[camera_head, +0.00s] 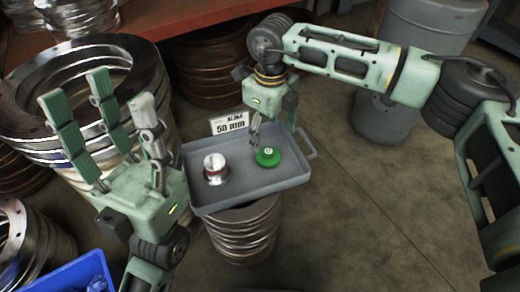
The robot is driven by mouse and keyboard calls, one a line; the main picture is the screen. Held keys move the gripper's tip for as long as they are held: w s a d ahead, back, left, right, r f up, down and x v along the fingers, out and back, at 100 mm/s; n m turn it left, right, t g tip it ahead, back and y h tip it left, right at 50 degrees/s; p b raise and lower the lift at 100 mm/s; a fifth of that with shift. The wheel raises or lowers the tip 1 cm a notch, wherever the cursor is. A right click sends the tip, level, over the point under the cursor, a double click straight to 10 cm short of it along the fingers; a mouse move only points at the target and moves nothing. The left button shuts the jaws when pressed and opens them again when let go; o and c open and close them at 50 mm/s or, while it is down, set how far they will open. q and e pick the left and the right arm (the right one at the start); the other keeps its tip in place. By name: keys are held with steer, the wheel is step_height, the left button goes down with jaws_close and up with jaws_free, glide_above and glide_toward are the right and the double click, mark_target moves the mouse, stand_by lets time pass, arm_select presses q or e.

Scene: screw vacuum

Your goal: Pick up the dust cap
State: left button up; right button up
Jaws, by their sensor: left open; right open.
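A round green cap (267,157), which looks like the dust cap, lies on the right part of a grey tray (248,197). A short white and metallic cylinder with a red band (215,169) stands on the left part of the tray. My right gripper (272,134) is open and points down just above and behind the green cap; I cannot tell whether a fingertip touches it. My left gripper (112,112) is open and empty, with its fingers pointing up, left of the tray.
The tray rests on a stack of metal rings (243,232). A "50 mm" sign (228,123) stands at its back edge. Large metal rings (75,75) are stacked at left, and a blue bin (75,275) sits at lower left. A grey drum (385,125) stands behind right.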

mark_target(268, 152)
steer(key=f+b, duration=0.1)
steer(key=f, duration=0.1)
steer(key=f+b, duration=0.1)
steer(key=f, duration=0.1)
steer(key=s+f+b, duration=0.1)
steer(key=f, duration=0.2)
steer(key=shift+f, duration=0.1)
steer(key=c, duration=0.9)
